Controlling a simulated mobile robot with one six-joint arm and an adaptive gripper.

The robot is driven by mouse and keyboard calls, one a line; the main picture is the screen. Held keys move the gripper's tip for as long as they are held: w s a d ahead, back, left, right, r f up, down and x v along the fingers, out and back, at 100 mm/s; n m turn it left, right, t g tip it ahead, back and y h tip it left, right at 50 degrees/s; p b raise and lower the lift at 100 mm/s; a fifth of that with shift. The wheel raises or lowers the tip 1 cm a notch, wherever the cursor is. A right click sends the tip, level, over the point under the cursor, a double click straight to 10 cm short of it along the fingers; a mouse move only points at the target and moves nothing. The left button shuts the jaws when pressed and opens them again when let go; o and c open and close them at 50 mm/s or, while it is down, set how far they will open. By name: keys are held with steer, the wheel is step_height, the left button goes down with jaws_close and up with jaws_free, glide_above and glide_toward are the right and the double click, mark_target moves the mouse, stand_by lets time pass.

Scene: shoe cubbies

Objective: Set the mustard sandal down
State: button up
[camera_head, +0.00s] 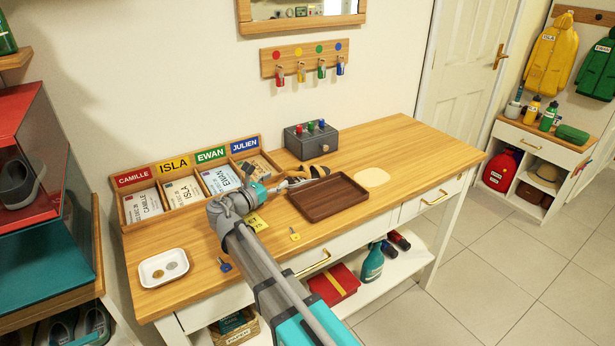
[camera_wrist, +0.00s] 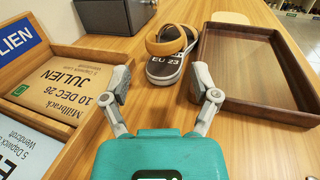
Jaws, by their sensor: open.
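The mustard sandal (camera_wrist: 165,68) rests on the wooden tabletop, its dark sole printed "EU 23" and its mustard straps facing up. In the head view the sandal (camera_head: 318,171) is small, lying behind the brown tray and partly hidden by my gripper. My gripper (camera_wrist: 162,87) is open, and its two fingers are apart with nothing clasped between them. The near end of the sandal lies just beyond the fingertips. In the head view my gripper (camera_head: 288,181) is low over the table, left of the sandal.
An empty brown tray (camera_head: 327,219) stands right of the sandal, close to my right finger. A wooden sorter (camera_wrist: 75,60) with name cards is on the left. A dark grey box (camera_head: 311,142) with coloured knobs stands behind. Table right of a pale round mat (camera_head: 372,177) is clear.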

mark_target(286, 170)
steer(key=x, duration=0.3)
steer(key=shift+w+r, duration=0.15)
steer(key=shift+w, duration=0.05)
steer(key=shift+x, duration=0.9)
steer(key=shift+c, duration=0.3)
steer(key=c, duration=1)
